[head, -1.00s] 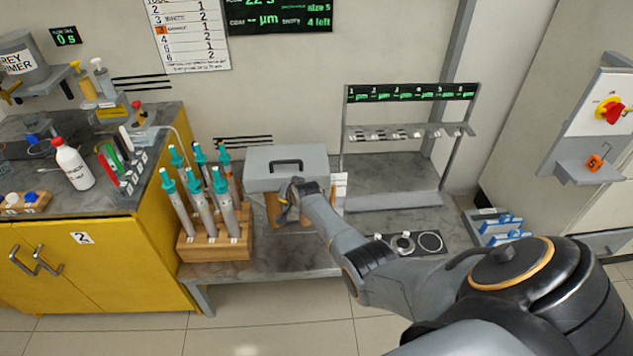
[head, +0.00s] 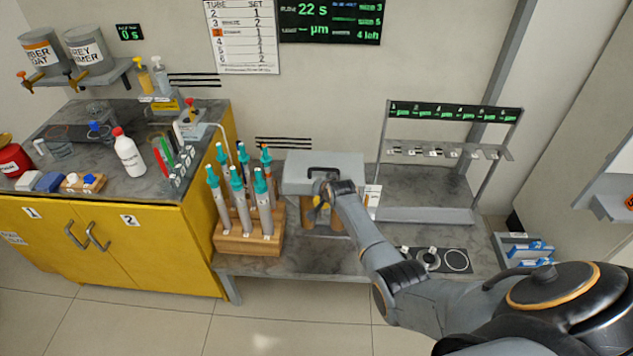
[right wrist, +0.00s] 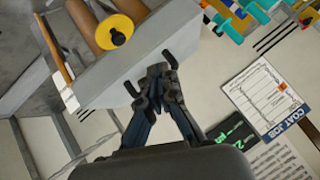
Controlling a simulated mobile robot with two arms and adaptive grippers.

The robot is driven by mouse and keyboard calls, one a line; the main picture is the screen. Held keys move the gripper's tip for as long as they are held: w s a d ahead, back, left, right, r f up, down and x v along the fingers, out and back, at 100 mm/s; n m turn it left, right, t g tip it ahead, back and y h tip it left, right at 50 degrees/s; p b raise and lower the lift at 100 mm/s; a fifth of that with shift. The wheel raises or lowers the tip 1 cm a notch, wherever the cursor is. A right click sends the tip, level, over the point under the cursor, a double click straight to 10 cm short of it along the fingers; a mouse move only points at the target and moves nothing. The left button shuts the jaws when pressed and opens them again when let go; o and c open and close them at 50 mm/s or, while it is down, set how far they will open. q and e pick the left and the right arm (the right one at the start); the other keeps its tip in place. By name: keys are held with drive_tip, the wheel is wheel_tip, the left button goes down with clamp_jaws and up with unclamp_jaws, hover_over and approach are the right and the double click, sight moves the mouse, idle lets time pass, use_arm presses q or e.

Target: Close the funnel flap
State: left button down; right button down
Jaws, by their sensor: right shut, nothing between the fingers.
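A grey box-like unit (head: 300,183) with a black bar handle (head: 325,170) stands on the bench by the wall; I cannot tell for sure which part is the funnel flap. My right gripper (head: 322,194) is in front of this unit, just below the handle, and hides part of its front. In the right wrist view, my right gripper (right wrist: 158,72) is shut and empty. It is close against the grey panel (right wrist: 105,72), between two black stubs that look like the handle's ends. A yellow disc (right wrist: 106,36) with a black knob sits beside brown cylinders (right wrist: 78,14). My left gripper is out of view.
A wooden rack (head: 240,246) of teal-topped tubes stands just left of the unit. A metal stand (head: 430,216) with a display strip is to the right. A yellow cabinet (head: 160,250) with bottles is further left. Bare bench (head: 290,264) lies in front.

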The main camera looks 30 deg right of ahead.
drive_tip(key=s+a+r, duration=0.3)
drive_tip(key=s+r, duration=0.1)
drive_tip(key=r, duration=0.1)
drive_tip(key=s+a+f+n+g+y+b, duration=0.1)
drive_tip(key=s+a+f+n+g, duration=0.2)
drive_tip(key=s+f, duration=1.1)
drive_tip(key=s+a+f+n+g+b, duration=0.25)
drive_tip(key=s+a+f, duration=0.25)
drive_tip(key=s+f, duration=0.85)
drive_tip(key=s+a+f+n+g, duration=0.1)
drive_tip(key=s+f, duration=0.4)
drive_tip(key=s, duration=0.5)
drive_tip(key=s+a+f+n+g+b, duration=0.1)
drive_tip(key=s+a+f+n, duration=0.1)
drive_tip(key=s+f, duration=0.4)
drive_tip(key=s+a+f+n+g+y, duration=0.1)
drive_tip(key=s+f, duration=0.5)
drive_tip(key=s, duration=0.7)
drive_tip(key=shift+s+a+f+n+b, duration=0.25)
drive_tip(key=shift+s+n+b, duration=0.1)
drive_tip(key=shift+n, duration=0.5)
